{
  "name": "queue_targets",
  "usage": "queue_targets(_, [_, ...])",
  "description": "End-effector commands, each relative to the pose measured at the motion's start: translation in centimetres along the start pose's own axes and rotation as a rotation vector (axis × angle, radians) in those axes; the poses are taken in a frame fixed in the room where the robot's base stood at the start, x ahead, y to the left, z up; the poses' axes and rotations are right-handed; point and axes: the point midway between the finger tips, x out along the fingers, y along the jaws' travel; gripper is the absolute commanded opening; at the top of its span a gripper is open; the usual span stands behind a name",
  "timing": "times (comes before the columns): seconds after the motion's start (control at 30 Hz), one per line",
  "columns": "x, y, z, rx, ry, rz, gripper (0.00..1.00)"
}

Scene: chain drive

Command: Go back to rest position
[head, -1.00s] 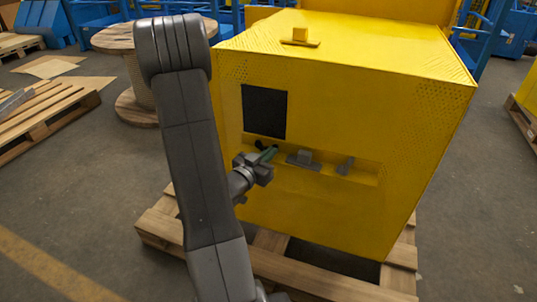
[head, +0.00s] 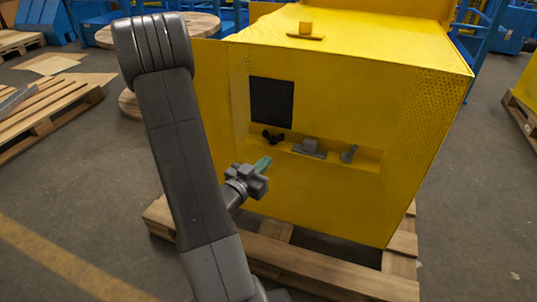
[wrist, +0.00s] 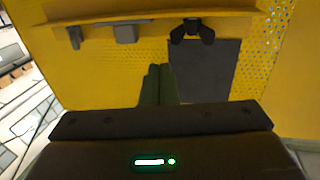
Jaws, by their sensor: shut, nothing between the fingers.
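My gripper (head: 264,163) is in front of the yellow machine box (head: 350,205), apart from its face. Its greenish fingers are shut together and empty. In the wrist view my gripper (wrist: 158,75) shows its two fingers side by side, with the yellow face beyond. My grey arm crosses the left part of the head view. A black wing-shaped part (head: 273,138) sits at the left end of the recessed ledge; it also shows in the wrist view (wrist: 192,32).
The ledge also holds a grey block (head: 310,148) and a small grey piece (head: 349,153). A black square panel (head: 271,102) lies above it. A yellow block (head: 305,30) is on top. The box stands on a wooden pallet (head: 300,270). Floor is clear at right.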

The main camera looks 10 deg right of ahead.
Motion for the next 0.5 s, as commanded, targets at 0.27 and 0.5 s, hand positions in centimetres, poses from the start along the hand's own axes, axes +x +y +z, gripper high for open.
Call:
queue_targets(0.27, [-3.0, 0.7, 0.0, -0.001, 0.0, -0.001, 0.0])
queue_targets(0.5, [-3.5, 0.9, 0.0, 0.001, 0.001, 0.0, 0.0])
